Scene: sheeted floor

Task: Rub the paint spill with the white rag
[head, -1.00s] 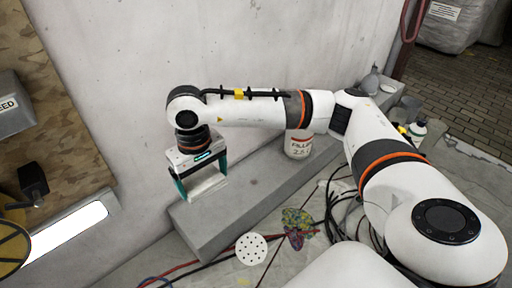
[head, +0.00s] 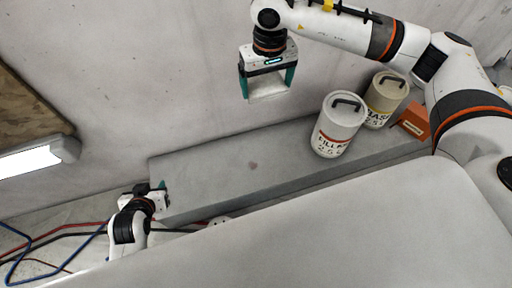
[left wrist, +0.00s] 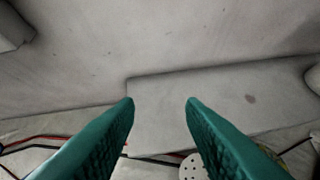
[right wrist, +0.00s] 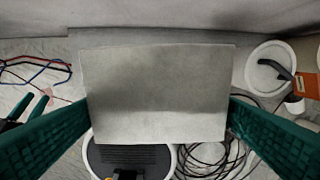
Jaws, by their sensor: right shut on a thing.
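My right gripper (head: 268,92) is shut on the white rag (head: 266,84), which spans between its green fingers, held up in front of the wall. The rag (right wrist: 155,95) fills the middle of the right wrist view. A small dark reddish spot (head: 252,165), the only mark like a paint spill in view, is on top of the grey ledge (head: 205,175). It also shows in the left wrist view (left wrist: 250,98). The rag is apart from the spot. My left gripper (head: 160,192) is at the ledge's left end, open and empty in the left wrist view (left wrist: 160,100).
A white filler bucket (head: 339,125), a beige bucket (head: 385,99) and an orange box (head: 413,121) stand on the ledge's right part. Red and blue cables (head: 40,243) lie on the floor at left. The ledge around the spot is clear.

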